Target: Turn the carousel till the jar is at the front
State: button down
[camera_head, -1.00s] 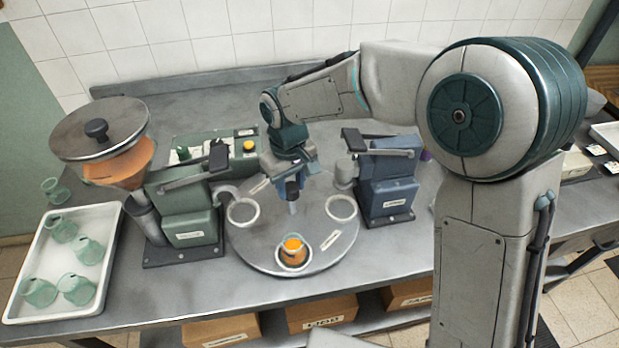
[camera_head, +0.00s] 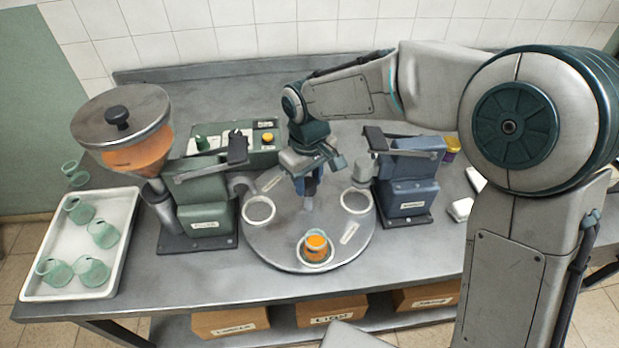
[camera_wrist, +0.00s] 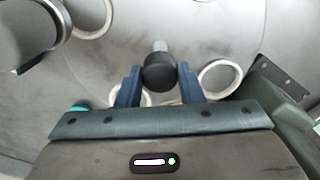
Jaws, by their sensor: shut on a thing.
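The round grey carousel (camera_head: 285,233) lies on the bench and bears three pale ring holders. The jar (camera_head: 316,246), with orange contents, stands upright in the holder at the near side, slightly right of the middle. The left holder (camera_head: 260,210) and right holder (camera_head: 355,200) look empty. My gripper (camera_head: 308,190) is over the carousel's middle, pointing down. In the wrist view its blue fingers are shut on a dark knob (camera_wrist: 160,72) on a pale post. In the head view my gripper hides most of the knob.
A green filling machine (camera_head: 207,212) stands close left of the carousel and a blue machine (camera_head: 410,185) close right. A white tray (camera_head: 122,232) with several green glass jars is at the far left. The bench front is clear.

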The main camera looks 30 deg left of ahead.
jog(key=c, duration=1)
grip_release()
jog(key=shift+a, duration=0.1)
jog(key=shift+o, duration=0.2)
jog(key=shift+r, duration=0.1)
notch_tip(320, 180, up, 14)
jog(key=shift+b, duration=0.35)
